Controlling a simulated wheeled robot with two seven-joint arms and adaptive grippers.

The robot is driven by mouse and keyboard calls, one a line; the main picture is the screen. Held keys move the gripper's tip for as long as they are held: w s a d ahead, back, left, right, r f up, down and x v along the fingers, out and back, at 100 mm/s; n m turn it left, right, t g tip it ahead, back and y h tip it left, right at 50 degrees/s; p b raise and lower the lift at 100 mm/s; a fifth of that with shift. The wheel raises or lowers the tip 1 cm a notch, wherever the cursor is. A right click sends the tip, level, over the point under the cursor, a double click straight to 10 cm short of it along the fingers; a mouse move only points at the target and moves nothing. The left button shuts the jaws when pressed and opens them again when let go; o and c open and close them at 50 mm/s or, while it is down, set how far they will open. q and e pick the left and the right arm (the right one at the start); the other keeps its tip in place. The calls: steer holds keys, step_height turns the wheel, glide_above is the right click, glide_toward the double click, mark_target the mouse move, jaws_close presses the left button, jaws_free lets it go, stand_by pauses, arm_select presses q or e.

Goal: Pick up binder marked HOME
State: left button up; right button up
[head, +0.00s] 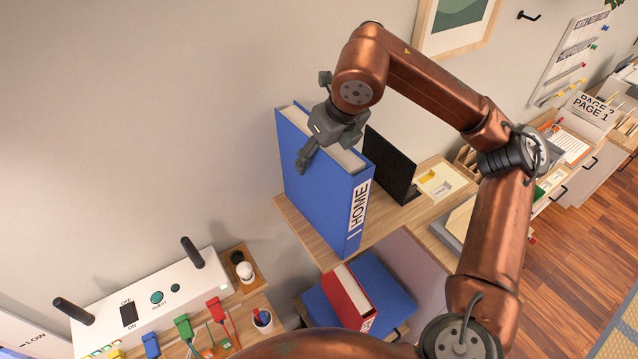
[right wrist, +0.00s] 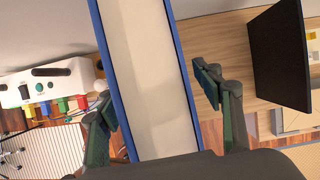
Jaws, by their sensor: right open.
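The blue binder marked HOME (head: 322,183) stands upright on a wooden shelf top (head: 294,222), its white spine label facing the front right. My right gripper (head: 318,150) is over the binder's top edge, with a finger showing on the near blue cover side. Whether a finger touches a cover cannot be told. My left gripper is not in view.
A black panel (head: 390,165) stands just right of the binder. A red binder (head: 347,298) and a blue one (head: 385,285) are on a lower shelf. The wall is close behind.

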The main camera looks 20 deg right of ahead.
steer(key=shift+f, duration=0.15)
stand_by(0.3)
jaws_close()
stand_by(0.5)
